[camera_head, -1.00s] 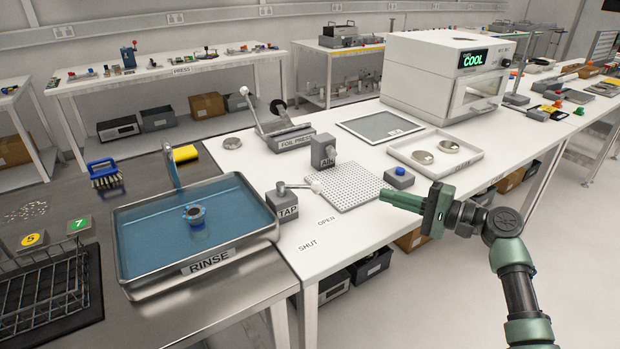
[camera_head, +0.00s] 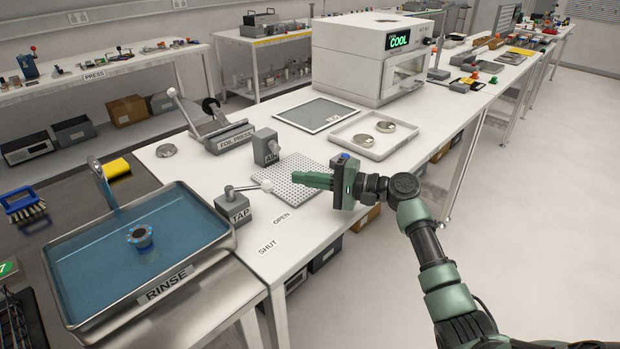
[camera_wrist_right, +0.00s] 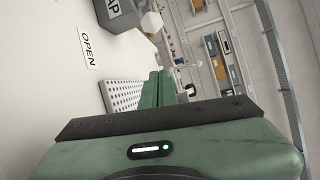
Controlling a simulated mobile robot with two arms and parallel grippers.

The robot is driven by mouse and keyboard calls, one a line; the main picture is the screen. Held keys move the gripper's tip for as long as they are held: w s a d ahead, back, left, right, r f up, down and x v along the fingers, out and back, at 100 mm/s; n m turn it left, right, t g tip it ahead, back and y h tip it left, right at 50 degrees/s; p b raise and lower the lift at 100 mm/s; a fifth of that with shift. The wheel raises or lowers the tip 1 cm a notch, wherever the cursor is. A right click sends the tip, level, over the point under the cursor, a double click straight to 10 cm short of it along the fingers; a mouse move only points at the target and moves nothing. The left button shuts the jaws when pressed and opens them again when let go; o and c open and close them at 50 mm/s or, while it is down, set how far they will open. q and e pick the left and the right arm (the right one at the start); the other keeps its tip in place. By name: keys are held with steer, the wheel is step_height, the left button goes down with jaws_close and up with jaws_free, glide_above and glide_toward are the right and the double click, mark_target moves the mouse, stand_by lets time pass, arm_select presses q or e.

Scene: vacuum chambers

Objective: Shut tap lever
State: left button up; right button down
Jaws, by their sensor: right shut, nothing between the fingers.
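The tap is a grey block (camera_head: 233,209) marked TAP, near the table's front-left edge. Its thin lever ends in a white knob (camera_head: 266,186) and points right, to the OPEN side. The knob also shows in the right wrist view (camera_wrist_right: 152,22). The OPEN label (camera_head: 281,218) and SHUT label (camera_head: 268,247) lie on the table in front. My left gripper is out of view.
The perforated plate (camera_head: 302,196) lies under my right gripper. The grey AIR block (camera_head: 266,148) stands behind it, and the foil press (camera_head: 228,137) farther back. A tray with two discs (camera_head: 372,148) is at the right. The table around the two labels is clear.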

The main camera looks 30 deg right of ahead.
mark_target(250, 189)
steer(key=x, duration=0.5)
steer(key=shift+w+a+r+p, duration=0.15)
steer(key=shift+w+a+p, duration=0.15)
steer(key=shift+p, duration=0.1)
steer(key=shift+s+a+p, duration=0.2)
steer(key=shift+a+p, duration=0.1)
steer(key=shift+s+a+r+p, duration=0.15)
steer(key=shift+s+a+p, duration=0.2)
steer(key=shift+s, duration=0.45)
steer(key=shift+s+a+r+p, duration=0.1)
steer(key=shift+s+a+p, duration=0.2)
steer(key=shift+s, duration=0.45)
steer(key=shift+a, duration=0.1)
